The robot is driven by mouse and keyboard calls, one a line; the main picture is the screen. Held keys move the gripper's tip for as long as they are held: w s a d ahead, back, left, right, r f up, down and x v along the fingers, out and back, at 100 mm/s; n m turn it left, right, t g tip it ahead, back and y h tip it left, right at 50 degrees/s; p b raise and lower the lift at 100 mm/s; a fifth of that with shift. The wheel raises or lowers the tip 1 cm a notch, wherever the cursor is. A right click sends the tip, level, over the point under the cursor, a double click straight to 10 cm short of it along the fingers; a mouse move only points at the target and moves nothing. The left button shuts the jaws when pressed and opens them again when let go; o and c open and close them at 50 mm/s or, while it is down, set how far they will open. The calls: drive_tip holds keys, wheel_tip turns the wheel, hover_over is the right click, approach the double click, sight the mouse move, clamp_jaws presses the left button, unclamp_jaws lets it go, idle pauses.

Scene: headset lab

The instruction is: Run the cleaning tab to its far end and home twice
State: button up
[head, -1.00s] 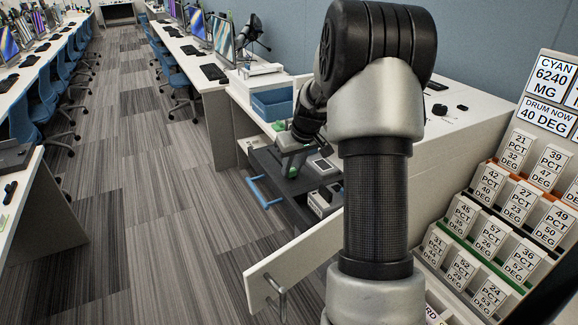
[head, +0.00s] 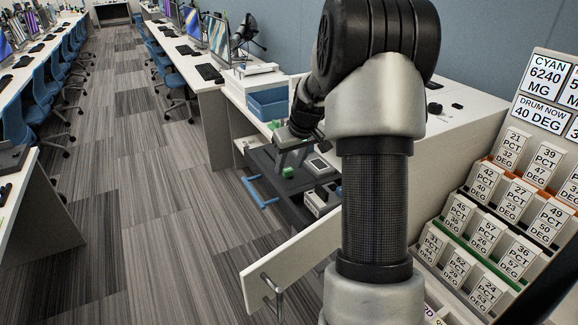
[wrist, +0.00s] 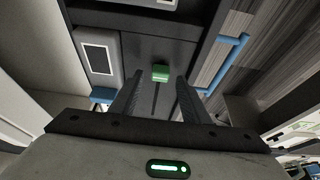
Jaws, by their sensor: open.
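The green tab (wrist: 160,73) sits on a dark panel, at the end of a thin dark slot that runs toward the camera in the wrist view. It shows as a small green block (head: 288,172) below the gripper in the head view. My gripper (wrist: 157,92) is open, with one finger on each side of the slot line. The tab lies between and just beyond the fingertips in the picture, and I see no contact. In the head view my gripper (head: 291,155) hangs over the dark pulled-out unit, partly hidden by my arm.
A blue handle (head: 260,192) sticks out at the unit's front. An open white door (head: 290,255) with a metal handle stands nearer. A blue bin (head: 268,103) sits on the counter behind. Labelled cartons (head: 514,148) fill a rack at right. The carpeted aisle at left is clear.

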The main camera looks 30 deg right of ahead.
drive_tip(key=p+v, duration=0.1)
drive_tip(key=v, duration=1.4)
drive_tip(key=shift+s+r, duration=0.2)
drive_tip(key=shift+r, duration=0.15)
drive_tip(key=shift+a, duration=0.1)
